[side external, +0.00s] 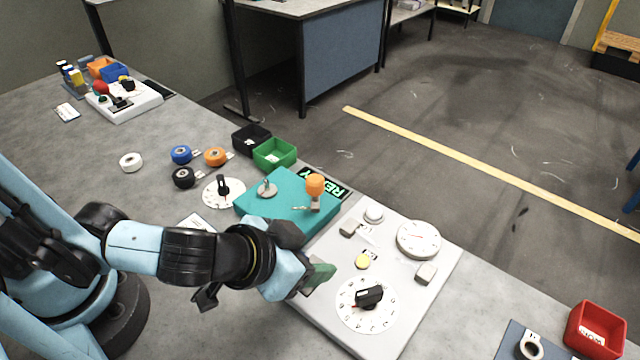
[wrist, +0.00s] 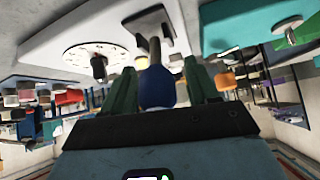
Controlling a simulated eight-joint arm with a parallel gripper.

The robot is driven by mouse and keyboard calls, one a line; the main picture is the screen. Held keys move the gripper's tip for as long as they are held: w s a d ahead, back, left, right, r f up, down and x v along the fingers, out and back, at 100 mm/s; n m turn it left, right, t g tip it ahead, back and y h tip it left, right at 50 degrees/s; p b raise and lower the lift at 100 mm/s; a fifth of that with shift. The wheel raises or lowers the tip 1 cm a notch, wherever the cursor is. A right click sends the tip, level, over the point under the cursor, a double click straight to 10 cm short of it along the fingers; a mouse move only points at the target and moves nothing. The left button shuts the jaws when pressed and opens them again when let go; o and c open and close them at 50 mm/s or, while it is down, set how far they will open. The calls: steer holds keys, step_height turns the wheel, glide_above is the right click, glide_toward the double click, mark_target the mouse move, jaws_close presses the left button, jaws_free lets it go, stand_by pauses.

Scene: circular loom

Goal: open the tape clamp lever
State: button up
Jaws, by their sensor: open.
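A lever with a blue knob (wrist: 157,90) on a grey stem (wrist: 155,50) rises from a grey bracket on the white panel (wrist: 65,32) in the wrist view. My gripper (wrist: 161,78) is open, with one green finger on each side of the blue knob. I cannot tell whether either finger touches it. In the side view my gripper (side external: 318,278) is low at the panel's left edge and hides this lever. A second lever with an orange knob (side external: 315,185) stands upright on the teal block (side external: 260,213). No readable label shows which lever is the tape clamp.
A green bin (side external: 274,154) and several tape rolls lie farther back. A red bin (side external: 596,330) is at right.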

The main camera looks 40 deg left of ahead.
steer(key=w+g, duration=0.1)
steer(key=g, duration=0.1)
steer(key=w+g, duration=0.1)
steer(key=g, duration=0.1)
steer(key=shift+w+g, duration=0.25)
steer(key=shift+g, duration=0.15)
steer(key=g, duration=0.1)
steer(key=w+g, duration=0.1)
steer(key=g, duration=0.1)
steer(key=f+g, duration=0.1)
steer(key=shift+w, duration=0.35)
step_height(320, 180, up, 12)
steer(key=a, duration=0.1)
steer(key=a+f+n+t+y, duration=0.1)
steer(key=a+t, duration=0.6)
steer(key=a, duration=1.2)
steer(key=shift+s+a+f+n, duration=0.15)
steer(key=shift+a+f+n, duration=0.2)
steer(key=shift+f+n, duration=0.45)
